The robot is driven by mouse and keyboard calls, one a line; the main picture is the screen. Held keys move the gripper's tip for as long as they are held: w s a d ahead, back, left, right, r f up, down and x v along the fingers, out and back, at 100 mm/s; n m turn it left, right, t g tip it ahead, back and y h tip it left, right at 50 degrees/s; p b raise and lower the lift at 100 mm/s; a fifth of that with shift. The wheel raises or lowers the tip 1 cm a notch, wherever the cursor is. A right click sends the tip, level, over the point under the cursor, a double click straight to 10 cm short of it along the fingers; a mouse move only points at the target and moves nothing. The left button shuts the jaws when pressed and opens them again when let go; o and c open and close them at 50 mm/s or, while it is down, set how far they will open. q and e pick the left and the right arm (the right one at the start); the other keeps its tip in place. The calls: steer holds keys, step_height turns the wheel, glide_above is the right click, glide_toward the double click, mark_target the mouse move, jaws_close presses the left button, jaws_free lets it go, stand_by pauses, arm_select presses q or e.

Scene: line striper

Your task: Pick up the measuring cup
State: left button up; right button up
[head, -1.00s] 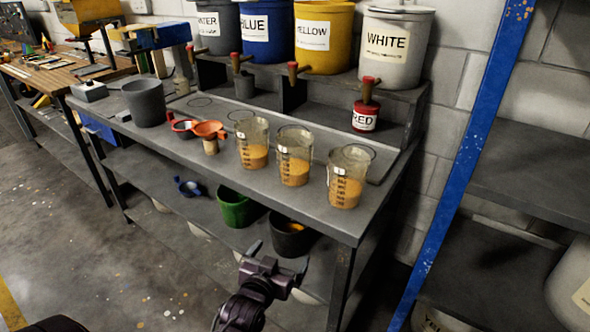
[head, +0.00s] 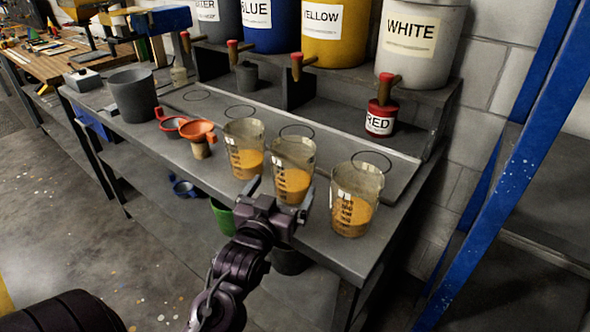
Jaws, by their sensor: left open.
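Three clear measuring cups with orange-yellow contents stand upright on the grey bench: a left one (head: 244,148), a middle one (head: 292,168) and a right one (head: 354,198). My left gripper (head: 280,192) is open and empty. In the picture its fingers straddle the lower part of the middle cup, on the near side. Its wrist covers part of the bench's front edge. I cannot tell whether the fingers touch the cup. My right gripper is not in view.
Labelled paint buckets, including a white one (head: 418,45), and a small red pot (head: 381,118) are behind. A blue post (head: 510,170) rises at right.

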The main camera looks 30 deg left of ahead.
mark_target(286, 186)
arm_select(q)
steer(key=shift+x, duration=0.8)
steer(key=x, duration=0.2)
steer(key=p+x, duration=0.1)
steer(key=shift+w+f, duration=0.3)
steer(key=shift+w, duration=0.2)
steer(key=c, duration=1.2)
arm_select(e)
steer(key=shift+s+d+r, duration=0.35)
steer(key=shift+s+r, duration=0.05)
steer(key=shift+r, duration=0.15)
arm_select(q)
steer(key=shift+o, duration=0.2)
steer(key=shift+r, duration=0.15)
